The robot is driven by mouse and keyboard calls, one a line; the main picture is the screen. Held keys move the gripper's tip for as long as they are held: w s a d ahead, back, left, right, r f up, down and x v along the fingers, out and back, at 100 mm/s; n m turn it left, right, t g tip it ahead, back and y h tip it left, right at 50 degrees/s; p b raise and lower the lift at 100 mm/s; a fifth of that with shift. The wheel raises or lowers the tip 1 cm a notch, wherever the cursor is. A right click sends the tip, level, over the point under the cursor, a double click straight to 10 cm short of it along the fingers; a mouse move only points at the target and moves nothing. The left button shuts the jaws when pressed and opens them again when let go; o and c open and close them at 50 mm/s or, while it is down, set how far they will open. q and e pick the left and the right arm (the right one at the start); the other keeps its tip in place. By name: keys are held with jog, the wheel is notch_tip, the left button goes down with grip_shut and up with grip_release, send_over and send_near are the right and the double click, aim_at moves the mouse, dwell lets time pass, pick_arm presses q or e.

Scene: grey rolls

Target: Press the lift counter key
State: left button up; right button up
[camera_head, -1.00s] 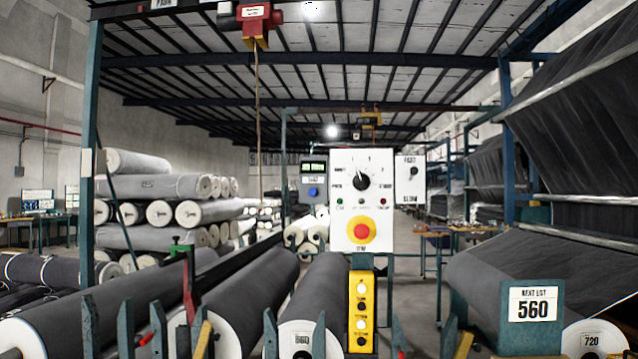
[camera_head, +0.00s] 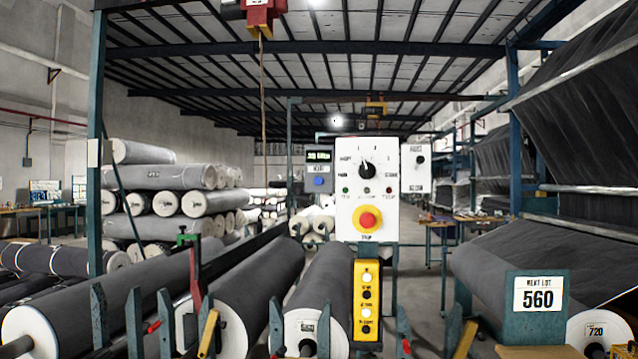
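A grey counter box (camera_head: 319,169) with a small lit display (camera_head: 319,156) hangs left of the white control panel, beyond the rolls. A round blue key (camera_head: 319,181) sits on its lower front, under a small label too blurred to read surely. The white panel (camera_head: 347,200) carries a black rotary knob (camera_head: 367,171) and a red stop button on a yellow ring (camera_head: 367,219). Neither gripper shows in the head view, so nothing of mine is seen near the blue key.
Teal posts (camera_head: 136,322) stand along the bottom, before large grey rolls (camera_head: 257,285). A yellow button box (camera_head: 367,299) hangs below the panel. A smaller white switch box (camera_head: 414,168) is to its right. A sign reading 560 (camera_head: 538,279) stands right.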

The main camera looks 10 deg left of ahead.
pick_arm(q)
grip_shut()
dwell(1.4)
